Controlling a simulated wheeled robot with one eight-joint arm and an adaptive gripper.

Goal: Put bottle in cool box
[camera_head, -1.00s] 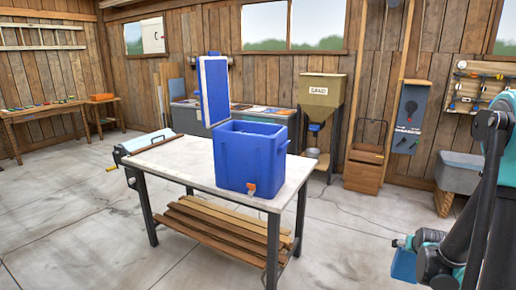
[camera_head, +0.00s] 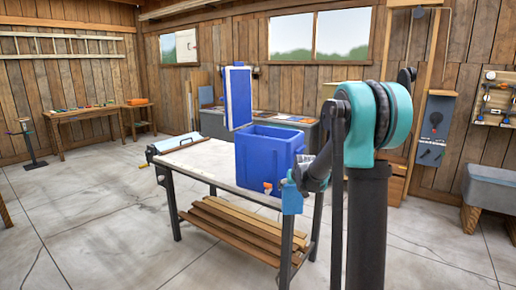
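The cool box (camera_head: 264,160) is a deep blue open-topped tub with an orange tap low on its front. It stands on the right part of the workbench. Its blue-and-white lid (camera_head: 238,97) stands upright at the back left, so the top is open. My gripper (camera_head: 292,200) is at the arm's lower end, in front of the box's right front corner in the picture. A small light blue piece shows there; I cannot tell whether it is a bottle or part of my arm. The fingers are not clear. No bottle is plainly visible elsewhere, and the inside of the box is hidden.
The workbench (camera_head: 195,160) has a pale top with a vise at its left end and planks (camera_head: 235,235) on its lower shelf. A grey bench (camera_head: 215,124) stands behind it. The concrete floor (camera_head: 100,215) at left is open.

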